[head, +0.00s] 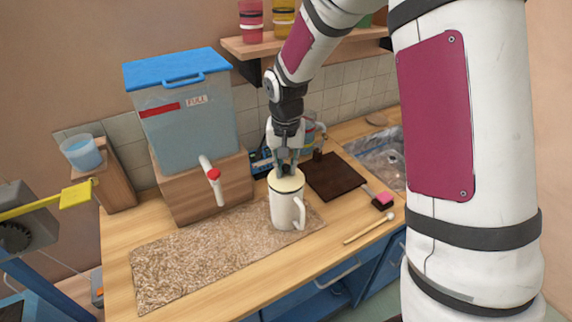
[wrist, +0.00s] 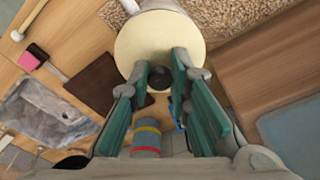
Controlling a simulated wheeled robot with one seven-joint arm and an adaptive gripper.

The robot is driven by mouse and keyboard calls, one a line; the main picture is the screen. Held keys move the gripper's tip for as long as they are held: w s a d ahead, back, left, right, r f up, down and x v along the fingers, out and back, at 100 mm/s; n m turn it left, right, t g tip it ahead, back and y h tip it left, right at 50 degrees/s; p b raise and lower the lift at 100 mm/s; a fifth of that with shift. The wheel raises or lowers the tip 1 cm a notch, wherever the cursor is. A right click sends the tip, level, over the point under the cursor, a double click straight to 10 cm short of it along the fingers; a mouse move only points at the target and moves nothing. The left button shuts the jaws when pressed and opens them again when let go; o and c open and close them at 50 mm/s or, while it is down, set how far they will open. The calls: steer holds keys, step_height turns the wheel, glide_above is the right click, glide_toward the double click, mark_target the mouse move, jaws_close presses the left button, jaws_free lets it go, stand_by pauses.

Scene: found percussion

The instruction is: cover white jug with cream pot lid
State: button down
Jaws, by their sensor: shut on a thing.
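The white jug (head: 288,210) stands upright on the speckled mat, its handle toward the front right. The cream pot lid (head: 285,181) is at the jug's top, over its mouth; whether it rests fully on the rim I cannot tell. In the wrist view the round lid (wrist: 146,50) hides most of the jug (wrist: 158,5). My gripper (head: 286,170) is directly above the lid, pointing down. In the wrist view its green-padded fingers (wrist: 160,72) are closed around the lid's dark knob (wrist: 160,77).
A blue-lidded water tank (head: 186,125) on a wooden block stands left of the jug. A dark board (head: 335,177), a pink sponge (head: 384,198) and a wooden-handled mallet (head: 370,229) lie to the right. The mat's (head: 190,265) left part is clear. A sink (head: 385,165) is at far right.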

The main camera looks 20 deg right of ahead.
steer(key=shift+f, duration=0.45)
steer(key=c, duration=1.4)
jaws_free()
steer(key=r, duration=0.4)
steer(key=s+r, duration=0.1)
steer(key=r, duration=0.7)
steer(key=shift+s+a, duration=0.15)
steer(key=shift+a, duration=0.1)
